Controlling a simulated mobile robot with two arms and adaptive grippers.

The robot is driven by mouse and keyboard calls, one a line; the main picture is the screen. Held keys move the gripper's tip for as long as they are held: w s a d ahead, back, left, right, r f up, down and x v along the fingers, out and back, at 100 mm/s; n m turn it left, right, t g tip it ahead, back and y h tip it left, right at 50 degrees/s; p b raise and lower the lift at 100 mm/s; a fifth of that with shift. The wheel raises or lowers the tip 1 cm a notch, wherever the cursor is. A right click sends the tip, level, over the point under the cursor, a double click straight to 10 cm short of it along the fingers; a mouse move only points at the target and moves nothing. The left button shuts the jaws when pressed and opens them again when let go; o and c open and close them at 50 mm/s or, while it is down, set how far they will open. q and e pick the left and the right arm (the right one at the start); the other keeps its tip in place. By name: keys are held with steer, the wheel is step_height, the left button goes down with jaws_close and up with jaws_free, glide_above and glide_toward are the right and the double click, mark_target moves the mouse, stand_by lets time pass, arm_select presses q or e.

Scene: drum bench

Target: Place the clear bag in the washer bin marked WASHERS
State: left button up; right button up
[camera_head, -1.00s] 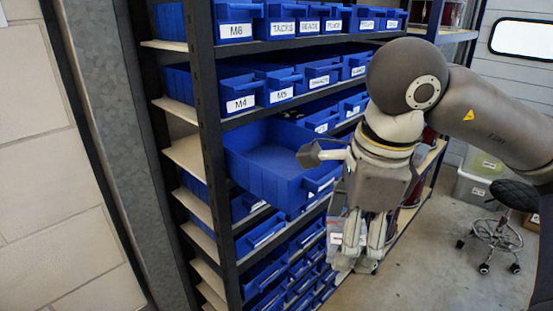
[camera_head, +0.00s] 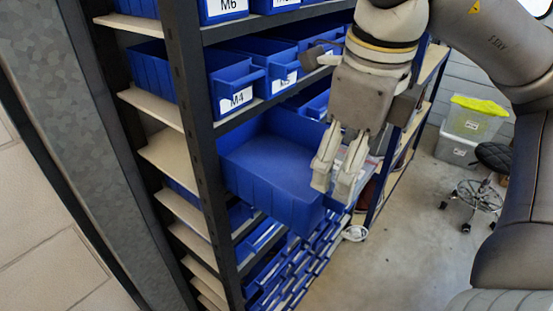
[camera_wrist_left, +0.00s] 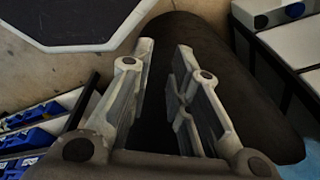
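A deep blue bin (camera_head: 265,165) is pulled out from the shelf rack and tilts downward. The part of its interior in view is empty, and no label on it is readable. My right gripper (camera_head: 332,188) points down at the bin's right front corner, its two fingers a little apart. A pale, see-through patch with reddish marks (camera_head: 371,168) shows beside and behind its right finger. I cannot tell whether this is the clear bag or whether the fingers hold it. My left gripper (camera_wrist_left: 166,48) is open and empty in the left wrist view.
Blue bins, including one marked M4 (camera_head: 235,88), fill the rack above, and smaller bins sit below. A dark rack post (camera_head: 197,130) stands left of the pulled-out bin. A stool (camera_head: 480,190) and clear tubs (camera_head: 468,125) stand at the right.

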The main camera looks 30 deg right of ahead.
mark_target(340, 156)
steer(key=shift+w+d+f, duration=0.1)
steer(key=shift+w+f, duration=0.2)
steer(key=shift+w, duration=0.05)
steer(key=shift+w+d+f, duration=0.3)
steer(key=shift+w+f, duration=0.25)
steer(key=shift+w, duration=0.3)
steer(key=w+f, duration=0.2)
steer(key=w+d+f, duration=0.1)
steer(key=w+f, duration=0.1)
steer(key=w, duration=0.1)
steer(key=w+f, duration=0.2)
steer(key=w, duration=0.1)
steer(key=shift+d+f, duration=0.2)
steer(key=shift+d, duration=0.05)
steer(key=shift+w+f, duration=0.2)
steer(key=shift+w, duration=0.1)
steer(key=shift+w+d+f, duration=0.1)
steer(key=shift+w+f, duration=0.35)
steer(key=shift+f, duration=0.15)
step_height(340, 156, down, 3)
steer(key=shift+r, duration=0.1)
steer(key=o, duration=0.6)
steer(key=shift+f, duration=0.2)
steer(key=shift+c, duration=0.2)
steer(key=o, duration=0.5)
steer(key=shift+c, duration=0.2)
arm_select(q)
steer(key=s, duration=0.3)
steer(key=shift+s+a, duration=0.1)
steer(key=shift+s, duration=0.05)
